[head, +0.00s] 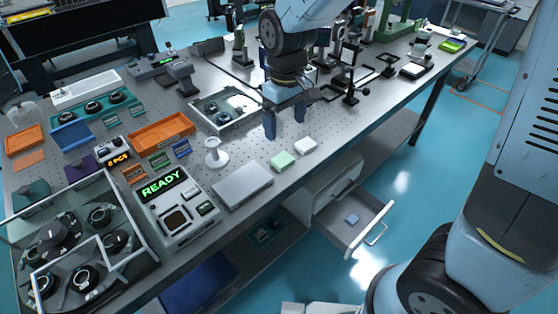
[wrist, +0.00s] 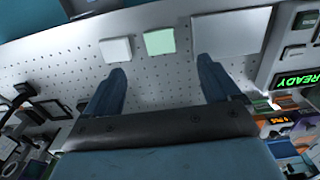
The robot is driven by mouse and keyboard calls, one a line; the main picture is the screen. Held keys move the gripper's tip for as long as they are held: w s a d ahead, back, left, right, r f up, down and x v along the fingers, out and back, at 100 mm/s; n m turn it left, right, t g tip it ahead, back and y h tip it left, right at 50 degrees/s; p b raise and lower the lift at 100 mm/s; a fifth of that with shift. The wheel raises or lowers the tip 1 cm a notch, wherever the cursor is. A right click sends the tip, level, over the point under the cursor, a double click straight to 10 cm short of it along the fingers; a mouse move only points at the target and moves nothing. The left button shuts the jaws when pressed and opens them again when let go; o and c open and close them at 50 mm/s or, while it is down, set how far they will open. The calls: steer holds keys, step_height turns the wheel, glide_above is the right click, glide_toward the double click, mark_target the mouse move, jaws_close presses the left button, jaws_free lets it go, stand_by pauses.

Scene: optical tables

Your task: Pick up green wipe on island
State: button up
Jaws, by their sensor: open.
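The green wipe (head: 283,160) is a small pale green square block lying on the perforated top of the island table (head: 310,128), near its front edge. It also shows in the wrist view (wrist: 160,41), beyond the fingertips and between them sideways. My gripper (head: 285,130) is above the table, behind the wipe in the head view, with its two blue fingers apart and nothing between them. The fingers also show in the wrist view (wrist: 161,77). The gripper does not touch the wipe.
A white block (head: 305,146) lies close to the right of the wipe, and a flat grey plate (head: 242,185) lies to its left. A white spool-shaped stand (head: 215,153) is farther left. An open drawer (head: 352,222) juts out below the front edge. Optical mounts (head: 350,85) stand behind.

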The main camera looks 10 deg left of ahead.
mark_target(285, 161)
step_height(285, 161, down, 12)
steer(key=shift+w+d+f, duration=0.1)
steer(key=shift+f, duration=0.15)
stand_by(0.5)
steer(key=c, duration=1.1)
steer(key=shift+r, duration=0.15)
